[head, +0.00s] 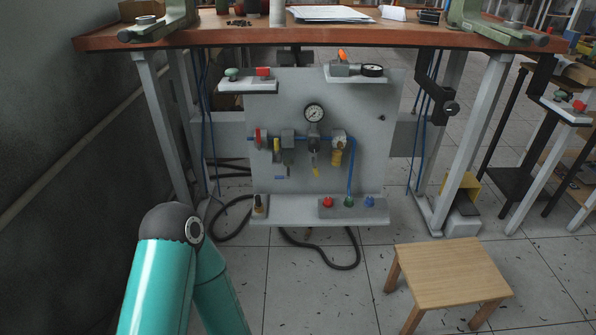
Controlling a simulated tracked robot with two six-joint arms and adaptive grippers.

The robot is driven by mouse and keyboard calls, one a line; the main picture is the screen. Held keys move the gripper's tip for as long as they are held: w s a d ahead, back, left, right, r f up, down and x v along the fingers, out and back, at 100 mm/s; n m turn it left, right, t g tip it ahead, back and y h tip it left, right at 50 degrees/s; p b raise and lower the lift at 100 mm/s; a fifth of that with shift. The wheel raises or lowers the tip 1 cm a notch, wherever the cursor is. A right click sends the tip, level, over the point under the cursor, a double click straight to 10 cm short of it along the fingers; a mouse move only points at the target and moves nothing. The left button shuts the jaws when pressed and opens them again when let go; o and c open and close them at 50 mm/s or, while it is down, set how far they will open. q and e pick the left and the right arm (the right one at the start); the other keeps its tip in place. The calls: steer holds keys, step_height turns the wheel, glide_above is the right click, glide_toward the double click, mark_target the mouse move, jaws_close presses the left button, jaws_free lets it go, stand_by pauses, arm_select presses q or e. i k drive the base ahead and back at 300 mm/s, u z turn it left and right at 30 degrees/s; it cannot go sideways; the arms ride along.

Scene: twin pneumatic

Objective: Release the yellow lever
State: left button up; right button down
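A grey pneumatic panel (372,104) hangs under the workbench. A small upright yellow lever (276,147) shows on the left part of its valve row, just right of a red lever (258,137). Other yellow parts are a fitting (337,157) at the right of the row and a small piece (315,169) below the round gauge (314,112). Nothing touches the yellow lever. Neither of my grippers is in view; only a teal link of my arm shows at the lower left, apart from the panel.
The workbench top (300,40) overhangs the panel, with metal legs on both sides. A lower shelf (290,211) carries red, green and blue buttons. Black hoses (330,256) lie on the floor. A wooden stool (450,272) stands at the front right.

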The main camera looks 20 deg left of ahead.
mark_target(315, 169)
steer(key=u, duration=0.15)
steer(key=i, duration=1)
steer(key=z, duration=0.5)
